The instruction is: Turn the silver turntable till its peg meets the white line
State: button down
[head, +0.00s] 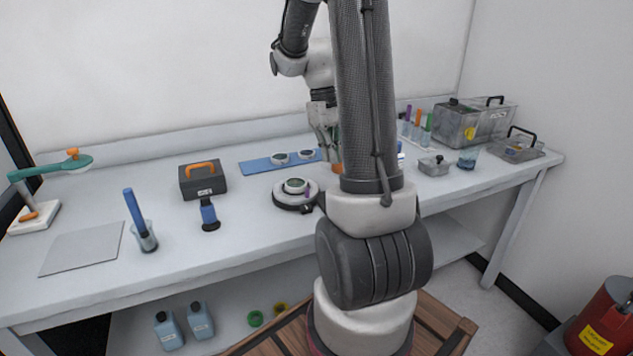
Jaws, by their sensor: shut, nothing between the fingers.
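I cannot make out the white line at this size. My gripper (329,158) points down above the bench, behind and to the right of the turntable and apart from it. It is shut and empty, partly hidden by my own arm.
A blue strip with two small discs (259,167) lies behind the turntable. A dark box with an orange handle (203,182) and a blue-topped item (209,215) stand left. An orange piece (336,168) is near my gripper.

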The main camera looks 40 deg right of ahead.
jog(key=s+d+m+y, duration=0.1)
jog(key=d+m, duration=0.1)
jog(key=m, duration=0.4)
jog(key=m+t+y, duration=0.2)
jog(key=m+t, duration=0.1)
jog(key=m, duration=1.1)
send_over(313, 201)
jog(key=d, duration=0.3)
jog(key=x, duration=0.3)
jog(key=d+x, duration=0.1)
jog(key=x, duration=0.2)
jog(key=d+x, duration=0.1)
jog(key=x, duration=0.2)
jog(key=shift+f, duration=0.2)
jog(key=shift+s+a+m, duration=0.25)
jog(key=shift+a+m, duration=0.1)
jog(key=shift+m, duration=0.45)
jog(key=shift+s+a, duration=0.15)
jog(key=shift+a, duration=0.35)
